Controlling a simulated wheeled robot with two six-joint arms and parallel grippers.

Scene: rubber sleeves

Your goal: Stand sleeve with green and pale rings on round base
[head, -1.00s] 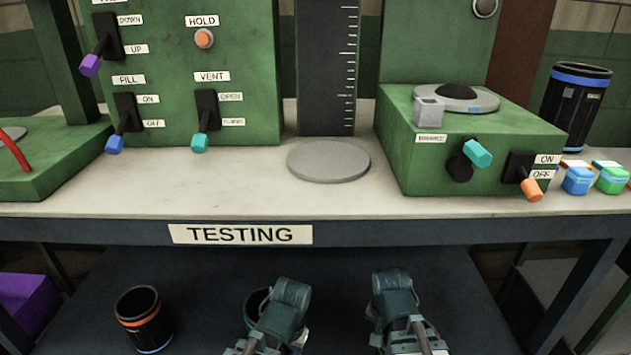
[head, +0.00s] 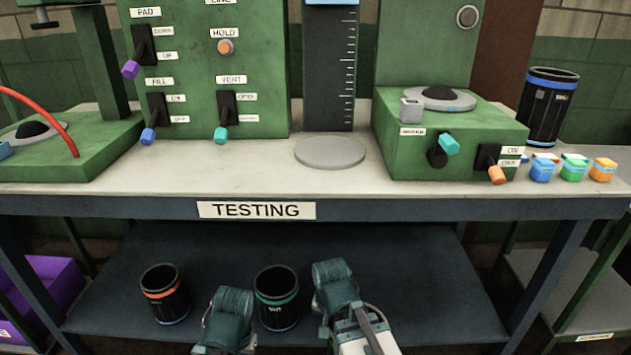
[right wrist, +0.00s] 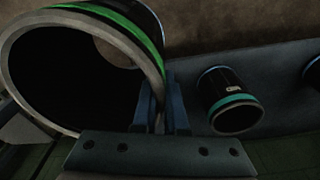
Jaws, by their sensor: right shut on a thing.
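A large black sleeve with a green ring (right wrist: 148,38) and a pale grey rim fills the left of the right wrist view, its open end facing the camera. My right gripper (right wrist: 162,112) is shut on its wall, one finger on each side of the rim. The held sleeve and the right fingertips do not show in the head view, where only parts of my arms appear at the bottom. The round base, a flat grey disc (head: 330,152), lies bare on the bench in front of the ruled column. My left gripper is out of view.
A sleeve with a teal ring (head: 277,297) and one with an orange ring (head: 165,293) stand on the lower shelf. A blue-ringed sleeve (head: 550,105) stands at the bench's right. Green machines (head: 445,150) with levers flank the disc.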

